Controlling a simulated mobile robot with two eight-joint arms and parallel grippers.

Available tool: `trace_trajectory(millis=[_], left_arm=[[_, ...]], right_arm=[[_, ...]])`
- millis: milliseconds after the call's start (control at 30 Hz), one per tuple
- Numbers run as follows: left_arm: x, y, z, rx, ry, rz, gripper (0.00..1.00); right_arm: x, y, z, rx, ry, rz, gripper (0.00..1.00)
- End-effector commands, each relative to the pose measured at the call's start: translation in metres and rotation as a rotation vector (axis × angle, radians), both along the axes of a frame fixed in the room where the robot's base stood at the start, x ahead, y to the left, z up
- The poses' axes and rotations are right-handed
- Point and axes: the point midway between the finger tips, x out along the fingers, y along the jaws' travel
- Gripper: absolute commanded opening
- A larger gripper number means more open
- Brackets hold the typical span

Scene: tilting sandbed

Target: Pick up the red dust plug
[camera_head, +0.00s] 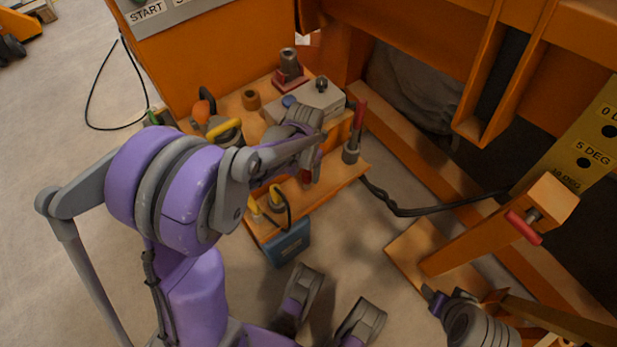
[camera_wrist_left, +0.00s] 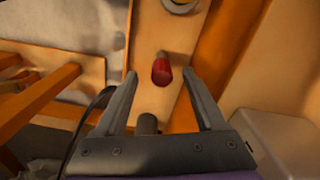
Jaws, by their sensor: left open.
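The red dust plug (camera_wrist_left: 161,71) stands on a wooden shelf in the left wrist view. In the head view the plug (camera_head: 305,176) is a small red spot on the lower shelf, partly covered by my gripper. My left gripper (camera_head: 311,160) is open and empty above it. In the left wrist view its two fingers (camera_wrist_left: 160,76) are spread, with the plug framed between the fingertips. The fingers do not appear to touch it. What seems to be my right gripper (camera_head: 437,299) shows at the lower right; its jaws are unclear.
A red-handled tool stands in a grey cup (camera_head: 350,153) at the shelf's right edge. A grey box (camera_head: 318,101) sits on the upper shelf. Yellow-handled tools (camera_head: 275,198) and a blue box (camera_head: 288,243) are at the shelf's front. A black cable (camera_head: 430,210) runs right.

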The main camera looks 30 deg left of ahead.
Motion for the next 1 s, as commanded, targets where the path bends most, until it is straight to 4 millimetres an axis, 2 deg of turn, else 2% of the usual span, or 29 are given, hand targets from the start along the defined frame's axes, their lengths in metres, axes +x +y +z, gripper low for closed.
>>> trace_trajectory(millis=[33,267,600,833,1000], left_arm=[[0.000,0.000,-0.008,0.000,0.000,0.000,0.72],[0.002,0.000,-0.021,0.000,-0.001,0.000,0.72],[0.007,0.001,-0.066,0.000,-0.001,0.000,0.72],[0.007,0.001,-0.066,0.000,-0.001,0.000,0.72],[0.007,0.001,-0.066,0.000,-0.001,0.000,0.41]], right_arm=[[0.001,0.000,-0.004,0.000,0.001,0.000,0.71],[0.001,0.000,-0.009,0.000,0.002,0.000,0.71],[0.005,0.000,-0.028,0.000,0.007,0.000,0.71],[0.004,0.000,-0.028,0.000,0.007,0.000,0.71],[0.005,0.000,-0.028,0.000,0.007,0.000,0.71]])
